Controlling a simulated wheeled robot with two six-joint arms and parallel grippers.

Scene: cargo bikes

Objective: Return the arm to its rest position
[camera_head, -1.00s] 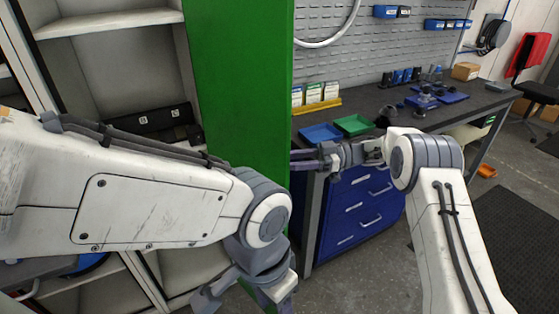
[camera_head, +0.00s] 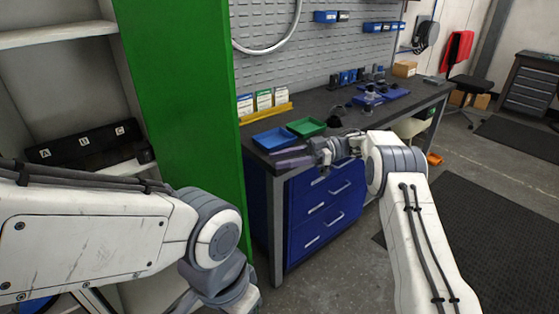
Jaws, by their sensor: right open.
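My right arm comes in from the lower right, white with grey joints and black cables. It bends at a grey elbow, and its forearm points left. My right gripper (camera_head: 293,157) is open, with purple-grey fingers and nothing seen between them. It shows in front of the workbench's near edge, just below the blue and green trays. My left arm (camera_head: 85,245) spans the lower left in front of the shelving. Its wrist (camera_head: 225,287) hangs at the bottom edge; its gripper is mostly cut off there, so its fingers cannot be read.
A green cabinet side panel (camera_head: 185,100) stands close beside my left arm. The workbench (camera_head: 335,98) holds a blue tray (camera_head: 274,139), a green tray (camera_head: 306,127) and tools. Blue drawers (camera_head: 325,210) are below. A black mat (camera_head: 480,235) and open floor lie to the right.

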